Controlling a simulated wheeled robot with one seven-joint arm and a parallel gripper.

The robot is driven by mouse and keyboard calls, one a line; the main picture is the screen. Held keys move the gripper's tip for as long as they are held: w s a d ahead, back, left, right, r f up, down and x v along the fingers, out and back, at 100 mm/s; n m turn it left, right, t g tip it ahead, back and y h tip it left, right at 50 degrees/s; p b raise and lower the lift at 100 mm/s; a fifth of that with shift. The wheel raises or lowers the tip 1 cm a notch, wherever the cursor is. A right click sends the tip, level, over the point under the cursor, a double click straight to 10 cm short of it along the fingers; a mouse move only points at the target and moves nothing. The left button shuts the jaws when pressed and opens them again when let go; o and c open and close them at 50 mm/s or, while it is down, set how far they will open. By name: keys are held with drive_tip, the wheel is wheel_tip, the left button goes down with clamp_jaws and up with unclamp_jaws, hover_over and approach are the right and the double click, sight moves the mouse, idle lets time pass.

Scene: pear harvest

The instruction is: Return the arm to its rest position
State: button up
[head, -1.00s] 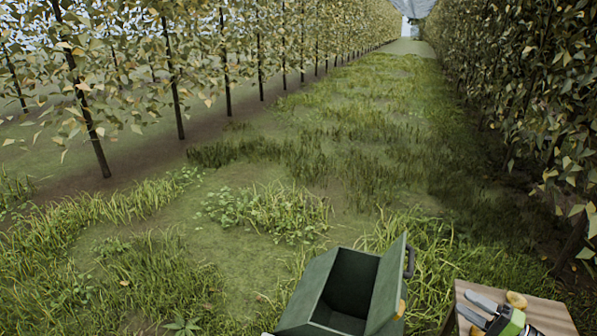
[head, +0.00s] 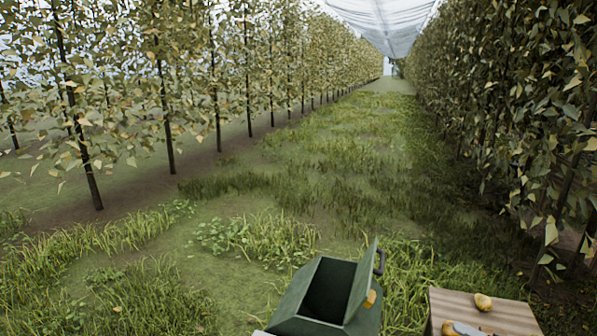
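My gripper (head: 464,328) shows only as a grey finger at the bottom edge of the head view, low over the front of a wooden table. The rest of it is cut off, so I cannot tell whether it is open or shut. A yellow pear (head: 483,301) lies on the tabletop, apart from the finger. Another pear (head: 448,327) is partly cut off by the bottom edge, right beside the finger. I cannot tell whether they touch.
The wooden table (head: 505,318) stands at the lower right. A dark green open bin (head: 291,300) stands left of it, with a yellow-orange patch (head: 370,299) at its right side. Tree rows line both sides. The grassy lane (head: 340,150) between them is open.

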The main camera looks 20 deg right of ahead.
drive_tip(key=w+a+r+n+g+y, duration=0.1)
drive_tip(key=w+a+r+n+g, duration=0.2)
drive_tip(key=w+a+g, duration=0.45)
drive_tip(key=w+a+r+n+g+y, duration=0.1)
drive_tip(key=w+a+r+n+g, duration=0.3)
drive_tip(key=a, duration=0.6)
drive_tip(key=s+a+r+n+g+h, duration=0.1)
drive_tip(key=a+n+g+h, duration=0.15)
drive_tip(key=a, duration=0.55)
drive_tip(key=a+r+n+g+h, duration=0.1)
drive_tip(key=a+g+h, duration=0.15)
drive_tip(key=a, duration=0.65)
drive_tip(key=s+a+r+n+t+h, duration=0.1)
drive_tip(key=s+a+r+t+h, duration=0.15)
drive_tip(key=s, duration=0.45)
drive_tip(key=s+a+r+t+h, duration=0.1)
drive_tip(key=s+a+r+h, duration=0.15)
drive_tip(key=s, duration=0.55)
drive_tip(key=s+a+r+n+t+h, duration=0.1)
drive_tip(key=s+r+t, duration=0.1)
drive_tip(key=s+r, duration=0.35)
wheel_tip(320, 180, up, 11)
drive_tip(key=s+p, duration=0.1)
drive_tip(key=p, duration=1.2)
drive_tip(key=shift+f, duration=0.2)
drive_tip(key=shift+s, duration=0.15)
